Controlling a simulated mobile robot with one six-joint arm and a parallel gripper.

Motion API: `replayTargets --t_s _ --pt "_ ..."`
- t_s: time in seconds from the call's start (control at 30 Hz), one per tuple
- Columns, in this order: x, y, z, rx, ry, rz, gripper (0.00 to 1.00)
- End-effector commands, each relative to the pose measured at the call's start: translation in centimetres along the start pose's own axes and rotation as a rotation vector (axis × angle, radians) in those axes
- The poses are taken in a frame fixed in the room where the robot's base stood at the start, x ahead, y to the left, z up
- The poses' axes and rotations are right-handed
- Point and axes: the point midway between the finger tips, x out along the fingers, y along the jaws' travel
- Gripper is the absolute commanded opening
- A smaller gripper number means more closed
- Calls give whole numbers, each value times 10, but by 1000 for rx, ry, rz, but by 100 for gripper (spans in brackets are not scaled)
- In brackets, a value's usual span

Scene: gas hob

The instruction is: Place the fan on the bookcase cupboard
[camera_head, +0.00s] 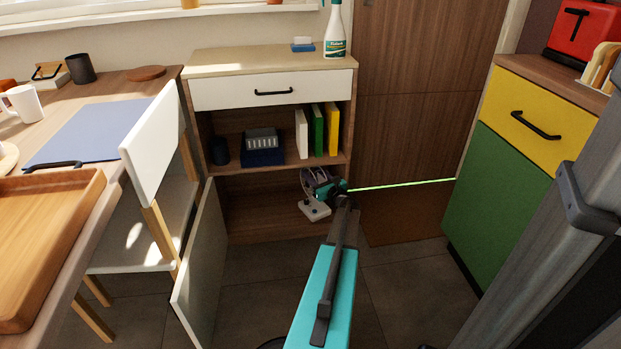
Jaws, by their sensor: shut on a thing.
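The bookcase cupboard (341,87) is a wooden cabinet with a white drawer, an open shelf and a lower compartment whose white door (200,268) stands open. A small fan with a white base (314,210) and a purplish head shows in front of or inside the right part of the lower compartment; I cannot tell which. My gripper (328,190), teal and dark, reaches in from the front and is shut on the fan near its head. The gripper and arm partly cover the fan, so the exact grip is hidden.
The shelf holds a dark cup (220,151), a blue box (262,155) and upright books (318,131). A spray bottle (335,32) and sponge (303,45) stand on top. A chair (150,150) and table are left; a green-yellow cabinet (497,190) is right. The cupboard top's left is clear.

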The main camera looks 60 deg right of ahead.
Motion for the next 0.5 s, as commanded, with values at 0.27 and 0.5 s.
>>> replayTargets --t_s 0.27,0.5 --pt "34 -11 -3 0 -4 2 0" --pt "47 -15 -3 0 -4 0 0"
